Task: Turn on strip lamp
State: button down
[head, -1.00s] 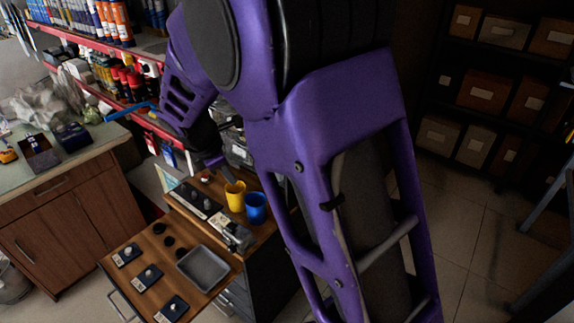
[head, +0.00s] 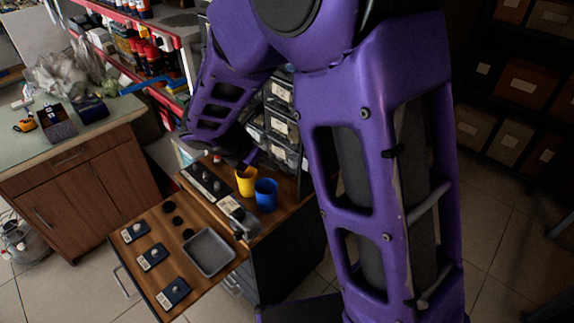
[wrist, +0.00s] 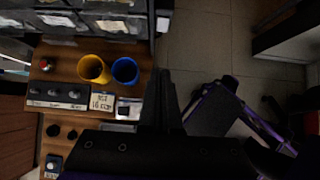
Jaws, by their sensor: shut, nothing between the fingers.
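No lamp that I can name for certain shows in either view. A dark panel with several knobs (head: 207,184) sits on the wooden cabinet top; it also shows in the wrist view (wrist: 58,95), with small labels too blurred to read. A red button (wrist: 47,64) is behind it. A box with a pale label (wrist: 103,101) is beside the panel. My gripper (wrist: 158,73) is shut and empty in the wrist view, right of the labelled box and over or past the cabinet edge. Its fingertips are hidden in the head view by my arm.
A yellow cup (head: 246,181) and a blue cup (head: 265,195) stand near the panel. The pulled-out lower board holds a grey tray (head: 192,250), several black discs and three small knob units (head: 153,257). Drawer bins (head: 281,125) stand behind.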

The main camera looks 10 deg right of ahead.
aim_at(305, 164)
jog(key=shift+w+d+r+b+x, duration=0.25)
jog(key=shift+d+r+b+x, duration=0.1)
jog(key=shift+x, duration=1.7)
jog(key=shift+w+d+r+b+x, duration=0.25)
jog(key=shift+b+x, duration=0.15)
jog(key=shift+x, duration=1.65)
jog(key=shift+w+d+r+b+x, duration=0.2)
jog(key=shift+d+r+b+x, duration=0.15)
jog(key=shift+x, duration=1.7)
jog(key=shift+w+d+f, duration=0.2)
jog(key=shift+r, duration=0.1)
